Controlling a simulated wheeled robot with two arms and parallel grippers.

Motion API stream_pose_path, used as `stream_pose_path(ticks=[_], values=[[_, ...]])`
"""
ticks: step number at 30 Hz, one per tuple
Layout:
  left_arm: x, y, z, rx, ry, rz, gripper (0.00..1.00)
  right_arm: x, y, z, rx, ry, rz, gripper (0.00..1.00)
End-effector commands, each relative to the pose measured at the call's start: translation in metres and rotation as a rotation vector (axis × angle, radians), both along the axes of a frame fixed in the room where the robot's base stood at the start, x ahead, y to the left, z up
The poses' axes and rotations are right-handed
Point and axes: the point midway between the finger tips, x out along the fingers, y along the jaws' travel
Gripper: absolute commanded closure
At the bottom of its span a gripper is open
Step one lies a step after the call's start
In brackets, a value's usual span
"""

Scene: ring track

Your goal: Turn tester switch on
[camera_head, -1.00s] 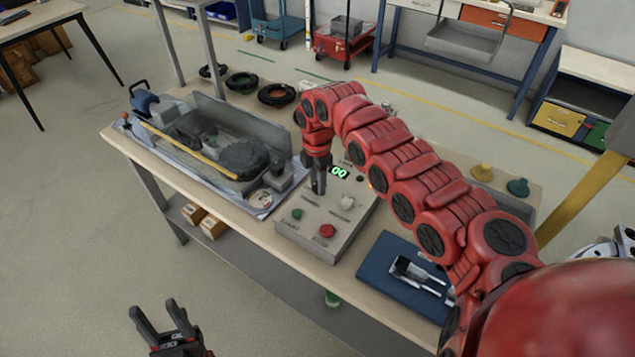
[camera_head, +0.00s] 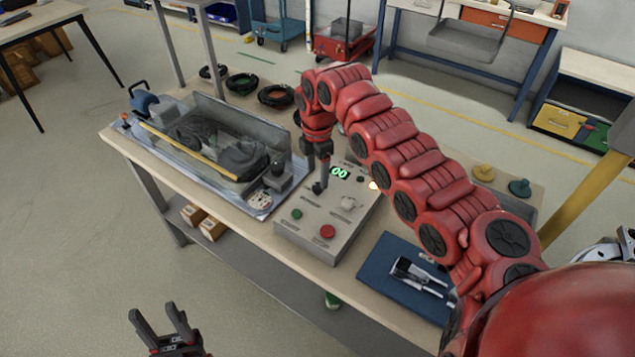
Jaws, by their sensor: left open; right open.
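The grey tester box (camera_head: 318,214) stands on the workbench. Its top has a lit green display reading "00" (camera_head: 340,173), a green button (camera_head: 297,214), a red button (camera_head: 328,232), a pale knob (camera_head: 348,203) and a bright pale-yellow lamp (camera_head: 373,185). A small black switch (camera_head: 317,188) shows at the tester's left side, below my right gripper (camera_head: 318,170). The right gripper points down, open, just above or at the switch; contact cannot be told. My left gripper (camera_head: 153,314) is open and empty at the bottom left, off the bench.
A clear-walled tray fixture (camera_head: 200,145) sits left of the tester on the bench (camera_head: 255,235). A blue mat (camera_head: 385,270) with metal tools lies to the right. Black cable coils (camera_head: 277,96) lie behind. Yellow and green knobs (camera_head: 519,187) are at the bench's right end.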

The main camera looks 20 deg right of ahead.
Motion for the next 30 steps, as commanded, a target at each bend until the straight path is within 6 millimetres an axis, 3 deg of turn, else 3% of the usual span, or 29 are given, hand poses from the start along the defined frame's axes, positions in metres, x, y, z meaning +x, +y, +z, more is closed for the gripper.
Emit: stream_pose_path(ticks=[5, 9, 14, 16, 21, 30], values=[[0.000, 0.000, -0.015, 0.000, 0.000, 0.000, 0.50, 0.002, 0.001, 0.048, -0.002, -0.010, 0.003, 0.31], [0.000, 0.000, -0.015, 0.000, 0.000, 0.000, 0.50, 0.001, -0.001, 0.082, -0.007, -0.006, 0.001, 0.31], [0.000, 0.000, -0.016, 0.000, 0.000, 0.000, 0.50, 0.000, 0.000, 0.105, -0.004, -0.003, 0.000, 0.31], [0.000, 0.000, -0.006, 0.000, 0.000, 0.000, 0.50, 0.000, 0.000, 0.120, -0.003, -0.002, 0.001, 0.31], [0.000, 0.000, -0.001, 0.000, 0.000, 0.000, 0.50, 0.000, 0.000, 0.133, 0.000, -0.003, 0.000, 0.31], [0.000, 0.000, -0.002, 0.000, 0.000, 0.000, 0.50, 0.000, 0.000, 0.133, 0.001, -0.003, 0.000, 0.31]])
